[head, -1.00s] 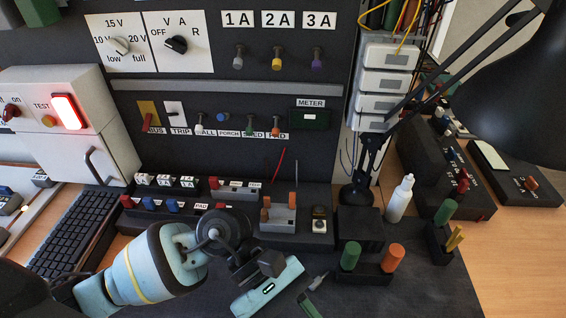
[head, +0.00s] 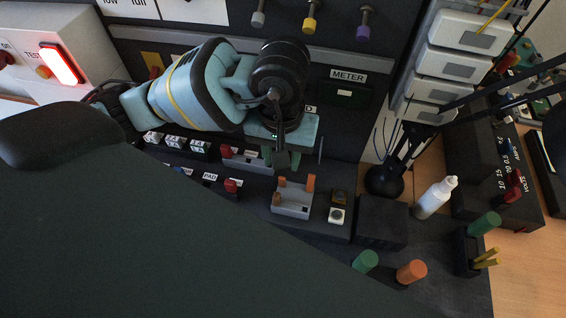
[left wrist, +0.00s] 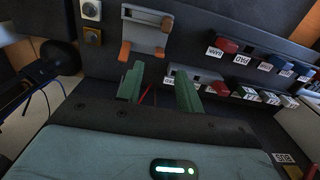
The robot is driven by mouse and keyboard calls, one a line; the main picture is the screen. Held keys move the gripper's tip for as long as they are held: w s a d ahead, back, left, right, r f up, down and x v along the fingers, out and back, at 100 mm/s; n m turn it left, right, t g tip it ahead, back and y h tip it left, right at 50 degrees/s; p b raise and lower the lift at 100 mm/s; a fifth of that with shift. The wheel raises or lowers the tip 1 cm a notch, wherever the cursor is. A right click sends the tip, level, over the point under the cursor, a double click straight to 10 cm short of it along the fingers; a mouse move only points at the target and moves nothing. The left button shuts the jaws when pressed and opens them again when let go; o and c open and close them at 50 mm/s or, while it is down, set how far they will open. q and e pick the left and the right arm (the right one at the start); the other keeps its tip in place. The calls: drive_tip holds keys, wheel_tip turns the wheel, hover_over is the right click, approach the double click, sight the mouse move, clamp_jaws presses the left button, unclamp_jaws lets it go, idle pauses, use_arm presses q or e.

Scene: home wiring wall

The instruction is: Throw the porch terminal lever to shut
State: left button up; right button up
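My left gripper (head: 297,156) is in front of the wall panel, above the back row of the dark terminal bench. In the left wrist view its two green fingers (left wrist: 158,90) are apart, with nothing held between them. A grey terminal with a red lever (left wrist: 214,86) lies just beside the right-hand finger; the finger partly covers it. The same red lever shows in the head view (head: 226,152), left of the gripper. Its label is too small to read, so I cannot tell which lever is the porch one. My right gripper is out of view.
A grey block with orange levers (head: 292,200) stands in front of the gripper. Red and blue levers (left wrist: 243,60) line the other row.

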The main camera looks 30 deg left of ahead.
sight(282, 182)
use_arm(q)
wheel_tip(282, 182, down, 7)
drive_tip(key=shift+w+r, duration=0.1)
drive_tip(key=shift+c, duration=0.2)
clamp_jaws()
